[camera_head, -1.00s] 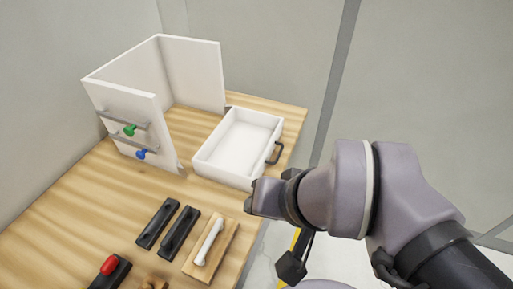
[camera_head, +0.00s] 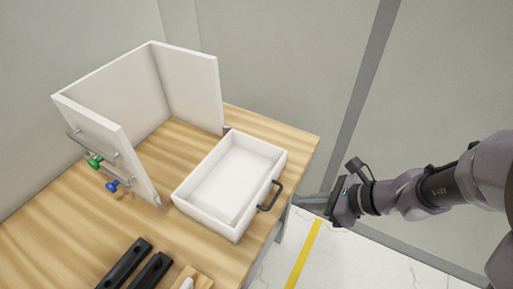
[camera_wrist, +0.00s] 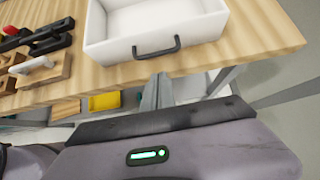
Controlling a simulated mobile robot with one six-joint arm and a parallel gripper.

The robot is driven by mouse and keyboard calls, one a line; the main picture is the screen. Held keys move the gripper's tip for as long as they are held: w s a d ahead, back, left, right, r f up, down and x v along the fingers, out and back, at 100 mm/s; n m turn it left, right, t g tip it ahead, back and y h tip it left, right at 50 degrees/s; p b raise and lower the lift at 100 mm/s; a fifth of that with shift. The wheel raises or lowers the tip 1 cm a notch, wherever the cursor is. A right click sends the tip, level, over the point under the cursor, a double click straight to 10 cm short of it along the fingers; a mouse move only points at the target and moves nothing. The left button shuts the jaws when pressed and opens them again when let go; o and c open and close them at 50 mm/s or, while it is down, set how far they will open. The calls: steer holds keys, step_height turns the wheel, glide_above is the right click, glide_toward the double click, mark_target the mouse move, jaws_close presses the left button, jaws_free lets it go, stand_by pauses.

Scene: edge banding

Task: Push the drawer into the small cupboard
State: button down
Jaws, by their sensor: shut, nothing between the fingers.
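The small cupboard (camera_head: 188,62) is a white box of upright panels at the back left of the table, with no top panel and its open side facing right. The white drawer (camera_head: 183,204) is empty and lies flat on the table, outside the cupboard in front of that opening. Its dark handle (camera_head: 270,196) faces the table's right edge; the handle also shows in the wrist view (camera_wrist: 157,50). My gripper (camera_head: 333,208) is off the table to the right of the handle, apart from it. It is shut and empty, pointing toward the drawer side.
The wooden table (camera_head: 60,235) ends just beyond the handle. Green (camera_head: 94,162) and blue (camera_head: 113,186) knobs sit on rails at the cupboard's left panel. Black tool blocks (camera_head: 124,262) and a white-handled wooden block (camera_wrist: 35,68) lie near the front. Floor to the right is free.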

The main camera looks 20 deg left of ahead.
mark_target(204, 159)
steer(key=shift+w+a+f+b, duration=0.3)
steer(key=shift+a+f+b, duration=0.35)
steer(key=shift+a, duration=2.95)
steer(key=shift+w+a+f+b, duration=0.25)
steer(key=shift+a+f+b, duration=0.4)
steer(key=shift+a, duration=2.95)
steer(key=shift+w+a+f+b, duration=0.3)
steer(key=shift+a+f+b, duration=0.3)
steer(key=shift+a, duration=3)
steer(key=shift+w+a+p, duration=0.15)
steer(key=shift+a+p, duration=0.55)
steer(key=shift+a, duration=1.3)
steer(key=shift+w+a+p, duration=0.15)
steer(key=shift+a+p, duration=0.55)
steer(key=shift+a, duration=1.3)
steer(key=shift+w+a+p, duration=0.15)
steer(key=shift+a+p, duration=0.55)
steer(key=shift+a, duration=1.3)
steer(key=shift+d, duration=0.15)
steer(key=d+r, duration=0.1)
steer(key=d, duration=0.1)
steer(key=d+r, duration=0.1)
steer(key=d, duration=0.1)
steer(key=d+r, duration=0.1)
steer(key=d, duration=0.1)
steer(key=shift+s, duration=0.25)
steer(key=shift+f, duration=0.1)
